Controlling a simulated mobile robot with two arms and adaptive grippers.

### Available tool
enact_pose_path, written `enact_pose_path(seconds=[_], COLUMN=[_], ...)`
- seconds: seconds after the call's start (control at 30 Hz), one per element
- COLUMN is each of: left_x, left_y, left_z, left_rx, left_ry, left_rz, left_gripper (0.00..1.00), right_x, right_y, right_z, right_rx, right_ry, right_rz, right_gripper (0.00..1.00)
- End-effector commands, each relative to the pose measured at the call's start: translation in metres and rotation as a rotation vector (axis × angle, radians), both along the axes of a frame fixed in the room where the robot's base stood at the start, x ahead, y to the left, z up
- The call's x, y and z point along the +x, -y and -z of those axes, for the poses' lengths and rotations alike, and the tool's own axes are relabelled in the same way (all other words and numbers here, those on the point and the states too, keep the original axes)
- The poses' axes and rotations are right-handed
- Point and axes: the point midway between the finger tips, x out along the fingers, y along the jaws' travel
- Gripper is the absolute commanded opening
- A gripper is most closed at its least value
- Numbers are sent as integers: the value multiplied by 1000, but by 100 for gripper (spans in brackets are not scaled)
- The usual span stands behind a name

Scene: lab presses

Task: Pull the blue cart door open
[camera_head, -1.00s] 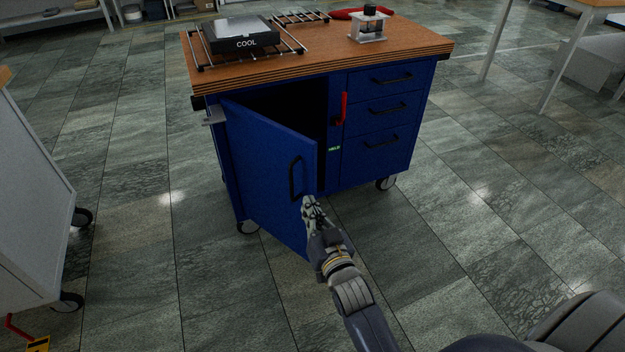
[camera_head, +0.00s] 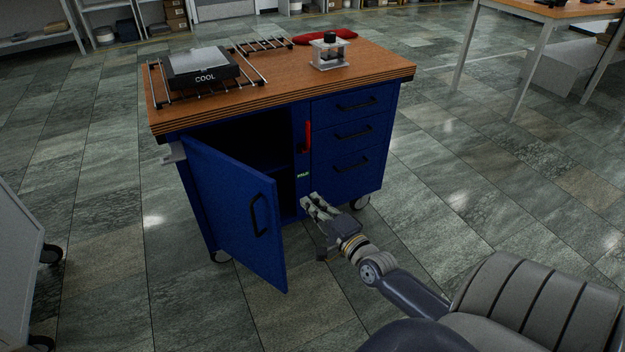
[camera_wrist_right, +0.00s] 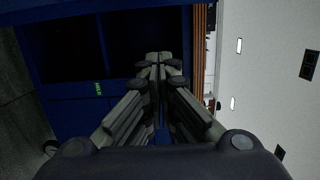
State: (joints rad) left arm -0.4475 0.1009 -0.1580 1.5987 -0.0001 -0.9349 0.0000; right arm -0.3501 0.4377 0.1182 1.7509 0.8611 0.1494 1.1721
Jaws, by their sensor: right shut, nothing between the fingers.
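The blue cart (camera_head: 350,178) has its door (camera_head: 228,215) swung partly open on the left, and a dark interior (camera_head: 250,150) shows behind it. The door has a black handle (camera_head: 259,215) near its free edge. My right gripper (camera_head: 309,199) is shut and empty. It is to the right of the door's free edge, apart from the handle, in front of the cart. In the right wrist view the shut fingers (camera_wrist_right: 160,62) point toward the blue cart front (camera_wrist_right: 75,118). My left gripper is not in view.
The wooden cart top (camera_head: 290,85) holds a rack with a black box marked COOL (camera_head: 200,75), a small metal fixture (camera_head: 329,52) and a red item (camera_head: 325,36). A white cabinet (camera_head: 18,265) stands at the left. The floor in front of the door is clear.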

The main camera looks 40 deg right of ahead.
Motion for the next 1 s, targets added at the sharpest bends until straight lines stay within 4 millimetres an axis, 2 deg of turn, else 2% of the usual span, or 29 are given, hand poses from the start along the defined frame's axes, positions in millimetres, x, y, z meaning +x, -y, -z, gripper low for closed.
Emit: enact_pose_path(seconds=[0.1, 0.33, 0.4, 0.6, 1.0], left_x=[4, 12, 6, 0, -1], left_y=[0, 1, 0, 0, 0], left_z=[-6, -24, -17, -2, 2], left_rx=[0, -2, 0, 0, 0], left_ry=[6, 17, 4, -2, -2], left_rz=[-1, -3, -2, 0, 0], left_gripper=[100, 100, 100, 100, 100], right_x=[25, 68, 62, 57, 55], right_y=[2, 5, -8, -29, -34], right_z=[0, 0, 0, 0, 0], right_rx=[0, -1, 4, -1, -3], right_ry=[3, 3, -2, -1, -1], right_rz=[0, 0, -1, -1, -1], right_gripper=[0, 0, 0, 0, 0])
